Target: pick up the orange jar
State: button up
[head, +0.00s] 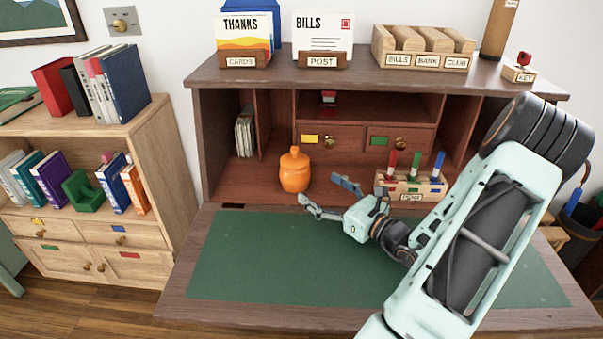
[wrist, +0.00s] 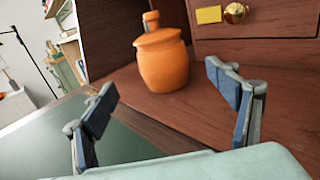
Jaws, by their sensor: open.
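The orange jar (head: 295,172) has a lid with a knob and stands upright on the desk's inner floor, left of centre, below the small drawers. It also shows in the wrist view (wrist: 163,62), ahead of my fingers and between them. My gripper (head: 323,195) is open and empty. It is to the right of the jar and nearer the front, apart from it. In the wrist view my gripper (wrist: 168,100) shows both blue-padded fingers spread wide, with the jar beyond their tips.
A pen rack (head: 411,188) with red, green and blue pens stands right of my gripper. Drawers with brass knobs (head: 330,142) are behind the jar. The green desk mat (head: 245,255) is clear at left.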

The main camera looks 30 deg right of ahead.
aim_at(305, 177)
jog(key=shift+w+d, duration=0.15)
jog(key=shift+w, duration=0.2)
jog(key=w, duration=0.4)
jog(key=shift+w+a+b, duration=0.25)
jog(key=shift+a+b, duration=0.1)
jog(key=shift+b, duration=0.05)
jog(key=shift+w+a+r+b, duration=0.15)
jog(key=shift+w+b, duration=0.05)
jog(key=shift+w, duration=0.7)
jog(key=shift+w+a+r+b, duration=0.15)
jog(key=shift+w+b, duration=0.05)
jog(key=shift+w, duration=0.7)
jog(key=shift+w+a+r+b, duration=0.15)
jog(key=shift+w+b, duration=0.05)
jog(key=shift+w, duration=0.7)
jog(key=shift+c, duration=0.2)
jog(key=c, duration=1.5)
